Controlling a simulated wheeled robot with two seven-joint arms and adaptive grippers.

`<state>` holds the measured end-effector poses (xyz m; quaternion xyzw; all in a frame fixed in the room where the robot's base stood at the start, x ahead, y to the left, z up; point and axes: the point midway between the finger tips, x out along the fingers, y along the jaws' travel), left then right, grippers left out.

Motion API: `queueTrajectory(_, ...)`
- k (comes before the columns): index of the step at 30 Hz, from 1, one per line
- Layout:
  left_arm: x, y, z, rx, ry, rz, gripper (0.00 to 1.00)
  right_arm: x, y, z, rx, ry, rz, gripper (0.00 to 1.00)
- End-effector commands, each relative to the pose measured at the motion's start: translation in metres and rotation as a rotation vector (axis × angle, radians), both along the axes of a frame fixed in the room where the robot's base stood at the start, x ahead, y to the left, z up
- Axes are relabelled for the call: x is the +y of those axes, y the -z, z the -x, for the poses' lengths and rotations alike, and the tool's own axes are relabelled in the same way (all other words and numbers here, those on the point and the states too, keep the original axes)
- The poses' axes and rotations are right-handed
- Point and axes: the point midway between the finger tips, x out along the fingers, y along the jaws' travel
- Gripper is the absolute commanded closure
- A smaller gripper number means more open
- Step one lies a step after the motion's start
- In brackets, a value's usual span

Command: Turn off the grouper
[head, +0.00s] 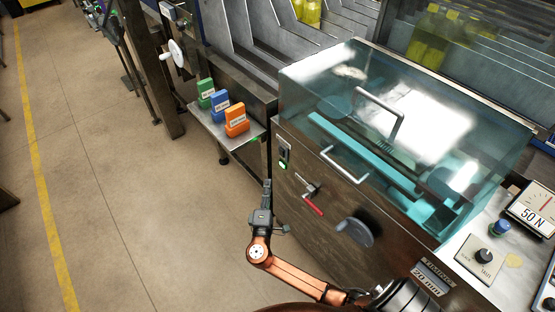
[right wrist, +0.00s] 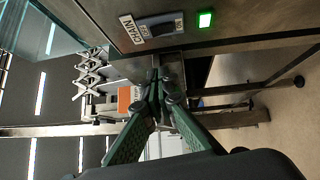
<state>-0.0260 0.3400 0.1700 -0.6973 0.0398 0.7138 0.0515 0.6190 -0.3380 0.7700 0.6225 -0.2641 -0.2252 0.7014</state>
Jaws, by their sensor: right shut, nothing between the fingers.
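The machine (head: 310,205) has a dark metal front and a clear teal cover. A small switch plate (head: 284,154) with a lit green lamp (head: 282,165) sits at the upper left of its front. In the right wrist view a dark rocker switch (right wrist: 158,28) is on a plate labelled "CHAIN", and the green lamp (right wrist: 206,19) glows beside it. My right gripper (head: 267,184) is shut and empty, just left of and below the switch plate in the head view. In the wrist view its fingertips (right wrist: 155,77) are apart from the switch in the picture. My left gripper is not in view.
A red-handled lever (head: 313,205) and a grey handwheel (head: 356,231) stick out from the machine front. Green, blue and orange blocks (head: 236,120) stand on a side shelf. A dial knob (head: 485,256) sits at right. The floor at left is open.

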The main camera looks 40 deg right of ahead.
Motion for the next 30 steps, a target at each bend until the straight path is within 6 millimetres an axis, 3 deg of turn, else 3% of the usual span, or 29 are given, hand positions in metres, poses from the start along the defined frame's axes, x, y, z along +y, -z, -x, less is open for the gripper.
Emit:
queueTrajectory(11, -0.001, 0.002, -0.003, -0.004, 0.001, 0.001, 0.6, -0.012, -0.001, -0.014, 0.001, -0.001, 0.002, 1.0)
queueTrajectory(24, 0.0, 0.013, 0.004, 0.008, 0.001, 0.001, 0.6, -0.069, -0.007, -0.079, 0.004, 0.001, 0.0, 1.0)
queueTrajectory(30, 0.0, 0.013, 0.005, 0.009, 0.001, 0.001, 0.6, -0.096, -0.011, -0.079, 0.004, 0.0, 0.0, 1.0)
